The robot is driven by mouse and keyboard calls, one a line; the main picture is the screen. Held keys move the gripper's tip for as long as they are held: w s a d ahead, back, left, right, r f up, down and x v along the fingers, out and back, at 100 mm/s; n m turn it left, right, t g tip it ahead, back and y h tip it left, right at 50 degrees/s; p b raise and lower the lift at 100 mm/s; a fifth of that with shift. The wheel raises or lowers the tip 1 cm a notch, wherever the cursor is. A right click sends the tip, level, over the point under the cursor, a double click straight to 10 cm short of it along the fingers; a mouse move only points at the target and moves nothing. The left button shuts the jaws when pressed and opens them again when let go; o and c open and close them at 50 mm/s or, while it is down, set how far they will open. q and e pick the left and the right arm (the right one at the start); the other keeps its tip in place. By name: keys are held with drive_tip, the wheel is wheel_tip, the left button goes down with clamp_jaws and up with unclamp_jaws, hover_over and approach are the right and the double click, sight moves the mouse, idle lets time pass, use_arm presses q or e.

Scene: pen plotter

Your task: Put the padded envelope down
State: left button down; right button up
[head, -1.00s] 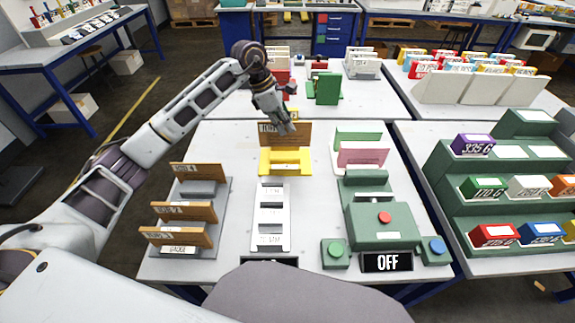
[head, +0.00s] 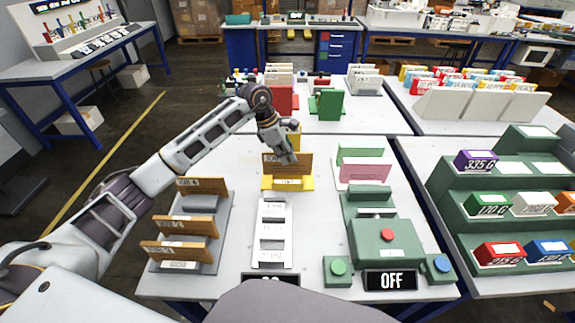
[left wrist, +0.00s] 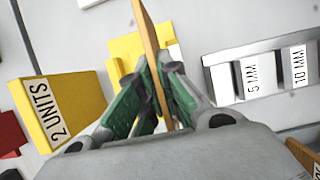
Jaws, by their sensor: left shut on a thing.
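The padded envelope, a thin brown-orange panel (head: 298,165), stands upright on edge at the yellow stand (head: 305,184) in the middle of the table. My left gripper (head: 287,158) is shut on its upper edge. In the left wrist view the envelope (left wrist: 149,45) runs edge-on between the green fingertips of my gripper (left wrist: 158,88), with the yellow stand (left wrist: 124,50) just beyond. I cannot tell whether its lower edge touches the stand. My right gripper is not in view.
A white slotted gauge (head: 271,235) lies in front of the yellow stand. A rack with brown panels (head: 184,225) is at left. A yellow 2 UNITS block (left wrist: 62,110) is near my gripper.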

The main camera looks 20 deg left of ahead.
sight(293, 175)
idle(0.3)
use_arm(q)
drive_tip(key=shift+f, duration=1.9)
drive_tip(key=shift+f, duration=0.1)
drive_tip(key=c, duration=1.6)
unclamp_jaws()
drive_tip(key=shift+c, duration=0.2)
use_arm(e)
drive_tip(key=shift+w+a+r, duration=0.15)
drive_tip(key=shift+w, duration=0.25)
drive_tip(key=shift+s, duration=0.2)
